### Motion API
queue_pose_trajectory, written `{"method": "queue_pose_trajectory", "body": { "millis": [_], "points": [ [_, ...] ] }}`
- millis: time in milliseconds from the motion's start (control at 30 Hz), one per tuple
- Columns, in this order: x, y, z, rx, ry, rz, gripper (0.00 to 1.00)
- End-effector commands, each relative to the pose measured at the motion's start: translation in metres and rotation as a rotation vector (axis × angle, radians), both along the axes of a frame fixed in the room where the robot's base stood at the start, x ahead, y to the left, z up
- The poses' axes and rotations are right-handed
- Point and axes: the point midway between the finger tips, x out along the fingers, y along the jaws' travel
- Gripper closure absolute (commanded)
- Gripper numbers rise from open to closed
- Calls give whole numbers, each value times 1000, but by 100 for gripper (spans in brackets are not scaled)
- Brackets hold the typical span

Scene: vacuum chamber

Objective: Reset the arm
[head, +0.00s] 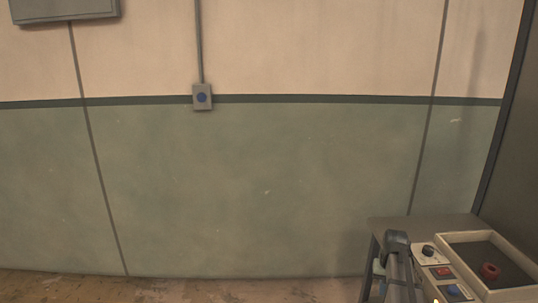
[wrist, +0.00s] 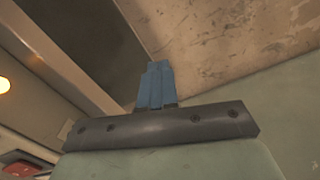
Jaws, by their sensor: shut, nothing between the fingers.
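My gripper (wrist: 156,66) shows in the wrist view with its blue fingers pressed together and nothing between them. The dark bar behind the fingers crosses the lower middle of that view. The fingers point toward the top of the picture, apart from any object. In the head view, a grey and dark teal jointed shape (head: 397,242) stands at the lower right beside a control panel; I cannot tell if it is part of my arm.
The control panel (head: 438,276) has a black knob (head: 428,250), a red switch (head: 443,271) and a blue button (head: 453,290). Beside it, a pale-rimmed tray (head: 452,236) holds a red ring (head: 489,271). A wall box (head: 202,97) has a blue button. Scuffed floor (wrist: 225,35) shows in the wrist view.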

Motion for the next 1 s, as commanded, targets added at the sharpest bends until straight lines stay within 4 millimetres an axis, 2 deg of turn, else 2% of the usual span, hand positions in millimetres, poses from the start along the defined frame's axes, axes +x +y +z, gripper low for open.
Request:
{"method": "queue_pose_trajectory", "body": {
  "millis": [33,200,300,433,600,767,867,1000],
  "points": [
    [-13,29,-18,1,5,31,100],
    [-43,104,-69,1,4,120,100],
    [-64,142,-94,0,2,170,100],
    [-88,179,-117,0,1,223,100],
    [-117,213,-139,0,0,276,100],
    [-144,239,-154,0,-2,319,100],
    [-149,235,-169,4,28,312,100],
    [-167,235,-189,12,71,311,100]
  ]
}}
